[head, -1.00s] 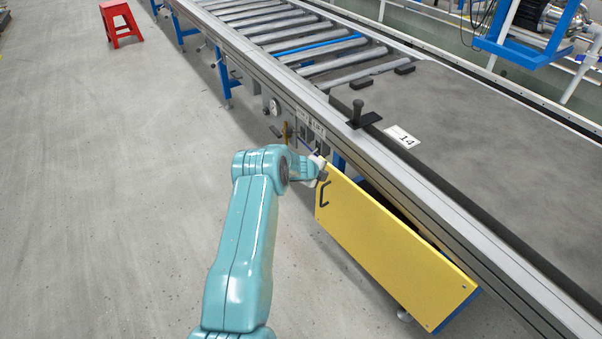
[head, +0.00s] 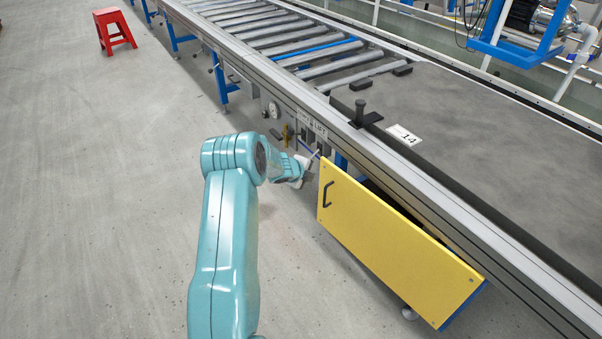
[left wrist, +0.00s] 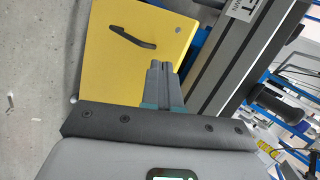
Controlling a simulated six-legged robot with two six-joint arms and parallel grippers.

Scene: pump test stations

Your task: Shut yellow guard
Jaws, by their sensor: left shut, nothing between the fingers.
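The yellow guard (head: 385,240) is a flat panel with a black handle (head: 327,194) near its left end, below the side of the conveyor. A dark gap shows between its top edge and the conveyor frame; I cannot tell how far it stands open. My left gripper (head: 314,158) is just left of the guard's upper left corner, apparently apart from it, with nothing held. In the left wrist view the guard (left wrist: 120,75) and its handle (left wrist: 133,38) lie beyond the shut fingers (left wrist: 157,70). My right gripper is out of view.
The conveyor (head: 400,180) runs diagonally, with rollers (head: 290,40) and a grey top marked 14 (head: 405,135). A black knob (head: 360,112) stands on its edge. A gauge (head: 273,110) and switches sit left of the guard. A red stool (head: 113,30) stands far left. The floor is clear.

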